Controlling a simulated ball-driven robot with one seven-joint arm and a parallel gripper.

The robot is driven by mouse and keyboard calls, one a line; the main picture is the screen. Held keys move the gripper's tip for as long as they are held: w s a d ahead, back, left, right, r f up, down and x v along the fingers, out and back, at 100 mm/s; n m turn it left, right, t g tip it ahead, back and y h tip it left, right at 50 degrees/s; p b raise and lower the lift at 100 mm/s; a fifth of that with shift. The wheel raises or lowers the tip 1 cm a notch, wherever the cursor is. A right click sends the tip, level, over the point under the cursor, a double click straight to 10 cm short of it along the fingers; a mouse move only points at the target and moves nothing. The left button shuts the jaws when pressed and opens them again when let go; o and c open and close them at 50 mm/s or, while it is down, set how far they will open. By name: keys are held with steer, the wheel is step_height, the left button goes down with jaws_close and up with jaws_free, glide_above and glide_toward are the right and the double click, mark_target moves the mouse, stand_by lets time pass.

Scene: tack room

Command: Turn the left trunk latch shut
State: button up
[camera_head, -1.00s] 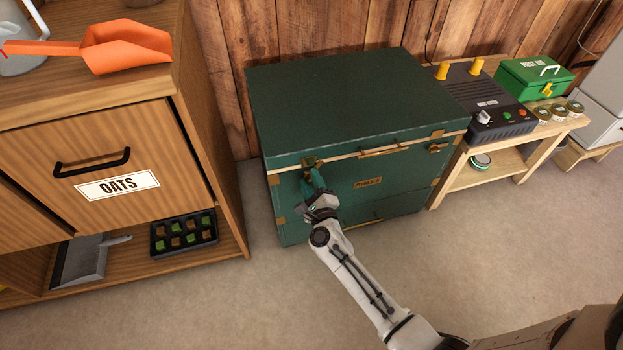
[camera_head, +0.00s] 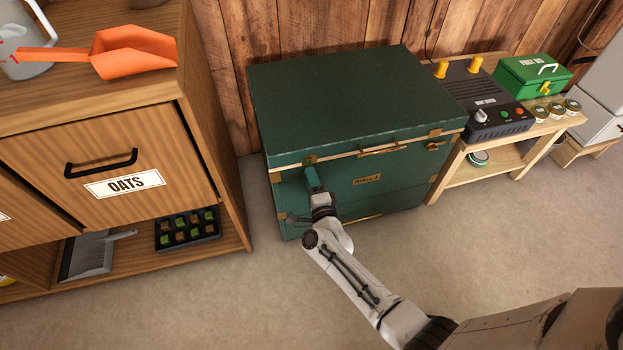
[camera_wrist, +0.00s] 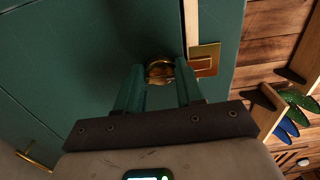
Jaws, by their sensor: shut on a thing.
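The trunk (camera_head: 350,95) is dark green with brass fittings and a closed lid, against the plank wall. Its left latch shows in the wrist view as a round brass knob (camera_wrist: 159,70), beside a brass plate (camera_wrist: 204,61) at the lid seam. My gripper (camera_head: 311,172) is at the left of the trunk front, below the left brass fitting (camera_head: 310,159). In the wrist view my gripper (camera_wrist: 160,76) has its two green fingers on either side of the knob, shut on it. The fingers partly hide the knob. The right latch (camera_head: 434,145) is clear of me.
A wooden cabinet with an OATS drawer (camera_head: 130,165) stands close on the left. A low wooden bench (camera_head: 500,150) on the right holds a dark control box (camera_head: 485,105) and a green box (camera_head: 530,75). The floor (camera_head: 220,310) in front is open.

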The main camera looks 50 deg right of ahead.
stand_by(0.4)
steer(key=o, duration=1)
steer(key=shift+o, duration=0.2)
steer(key=p+v, duration=0.2)
steer(key=v, duration=0.8)
steer(key=shift+s+a, duration=0.3)
